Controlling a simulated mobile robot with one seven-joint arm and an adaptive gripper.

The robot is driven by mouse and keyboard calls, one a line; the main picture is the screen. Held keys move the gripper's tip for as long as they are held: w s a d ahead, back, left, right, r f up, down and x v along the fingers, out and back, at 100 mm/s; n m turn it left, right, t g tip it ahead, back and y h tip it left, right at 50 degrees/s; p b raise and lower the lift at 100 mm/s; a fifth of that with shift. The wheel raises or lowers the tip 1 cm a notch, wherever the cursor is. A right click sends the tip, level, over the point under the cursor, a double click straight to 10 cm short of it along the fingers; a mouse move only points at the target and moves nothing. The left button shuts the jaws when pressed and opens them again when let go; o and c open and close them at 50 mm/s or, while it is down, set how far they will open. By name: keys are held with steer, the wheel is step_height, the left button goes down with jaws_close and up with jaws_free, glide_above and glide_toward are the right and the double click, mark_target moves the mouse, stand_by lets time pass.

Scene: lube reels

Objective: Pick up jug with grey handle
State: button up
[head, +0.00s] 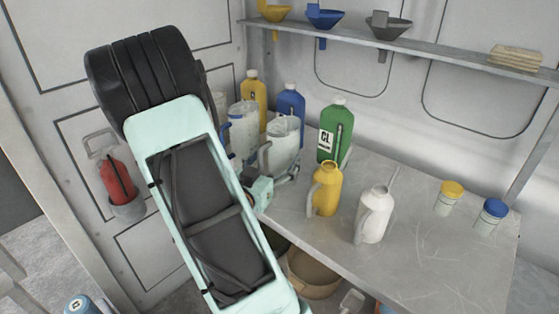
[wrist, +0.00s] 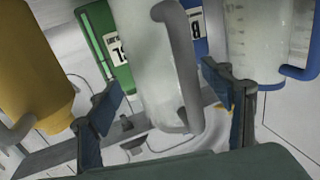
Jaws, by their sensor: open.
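The jug with the grey handle (head: 285,142) is a clear, whitish jug upright on the bench in the head view, with its handle on its left. In the wrist view, which is roughly upside down, the jug (wrist: 148,75) fills the middle and its grey handle (wrist: 188,75) is on the right. My gripper (wrist: 165,112) is open, with one finger to each side of the jug in this view. Whether the jug is between the fingers in depth, I cannot tell. In the head view my gripper (head: 275,185) is low in front of the jug, partly hidden by my arm.
A blue-handled jug (head: 243,130) stands close left of it. Yellow (head: 254,95), blue (head: 290,103) and green (head: 335,130) bottles stand behind and right. A yellow jug (head: 325,188) and white jug (head: 373,215) stand nearer the front. The bench's right side is mostly clear.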

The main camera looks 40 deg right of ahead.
steer(key=shift+p+x, duration=0.3)
steer(key=shift+x, duration=2.1)
steer(key=shift+w+f, duration=0.1)
steer(key=c, duration=1.4)
steer(key=shift+r, duration=0.2)
steer(key=shift+c, duration=0.2)
